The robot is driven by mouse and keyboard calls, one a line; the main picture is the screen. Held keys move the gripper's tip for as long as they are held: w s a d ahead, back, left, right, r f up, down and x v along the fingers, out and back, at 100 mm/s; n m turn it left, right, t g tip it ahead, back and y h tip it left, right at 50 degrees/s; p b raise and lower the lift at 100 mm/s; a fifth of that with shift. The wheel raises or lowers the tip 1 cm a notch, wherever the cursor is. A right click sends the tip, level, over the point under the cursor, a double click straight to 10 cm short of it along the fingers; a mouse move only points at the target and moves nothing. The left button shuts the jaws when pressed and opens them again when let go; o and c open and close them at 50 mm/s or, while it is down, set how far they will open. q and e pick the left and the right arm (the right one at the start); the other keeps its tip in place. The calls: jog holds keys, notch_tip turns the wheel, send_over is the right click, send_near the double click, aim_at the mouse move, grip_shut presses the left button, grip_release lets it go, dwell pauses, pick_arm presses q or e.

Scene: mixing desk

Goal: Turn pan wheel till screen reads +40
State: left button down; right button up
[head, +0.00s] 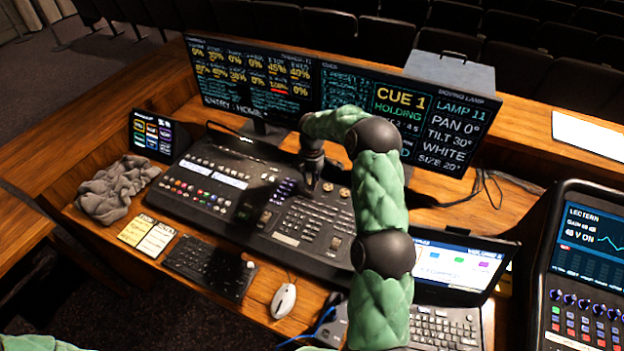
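The lighting console (222,200) lies across the desk, with rows of keys, faders and small round wheels (344,192) at its upper right. I cannot tell which wheel is the pan wheel; my gripper covers part of that area. The moving lamp screen (452,125) behind it reads LAMP 11, PAN 0°, TILT 30°, WHITE, SIZE 20°. My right gripper (313,187) points down over the console's upper right part, beside the wheels. Its fingers are small and dark, so I cannot tell whether they are open or touching anything. My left gripper is out of view.
A laptop (455,265) stands right of my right arm. A white mouse (284,300), a black keyboard (210,268), note cards (147,234) and a grey cloth (116,189) lie along the front and left. A lectern panel (585,265) stands at the far right.

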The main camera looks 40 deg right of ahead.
jog(key=shift+c, duration=0.5)
jog(key=m, duration=0.4)
jog(key=shift+p, duration=0.3)
jog(key=m, duration=0.3)
jog(key=shift+m, duration=0.3)
jog(key=m, duration=0.4)
jog(key=shift+m, duration=2)
